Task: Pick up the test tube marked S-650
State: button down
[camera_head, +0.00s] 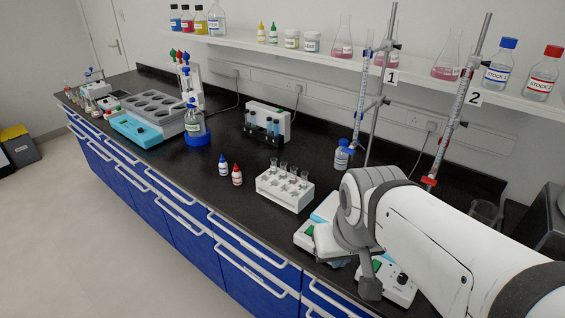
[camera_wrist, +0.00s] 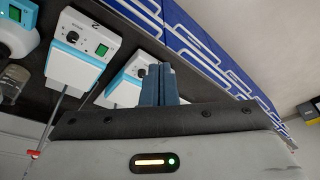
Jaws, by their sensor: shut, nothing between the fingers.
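Several test tubes stand upright in a white rack (camera_head: 285,188) near the middle of the black bench in the head view. Other tubes with dark contents stand in a white device (camera_head: 268,122) farther back. I cannot read any S-650 mark on a tube. In the wrist view my gripper (camera_wrist: 159,70) is shut and empty, its two blue-grey fingers together. No test tube shows in the wrist view. In the head view my white arm covers the right front of the bench, and my fingers cannot be made out there.
A red-labelled bottle (camera_head: 237,175) and a blue-capped bottle (camera_head: 223,165) stand left of the rack. White-and-blue stirrers, one clear in the wrist view (camera_wrist: 85,50), lie under my arm. Burette stands (camera_head: 375,120) rise behind. The bench front left of the rack has free room.

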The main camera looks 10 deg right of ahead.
aim_at(294, 168)
jog(key=z, duration=3.15)
jog(key=k, duration=1.95)
jog(key=u, duration=1.1)
jog(key=i, duration=1)
jog(key=u, duration=0.05)
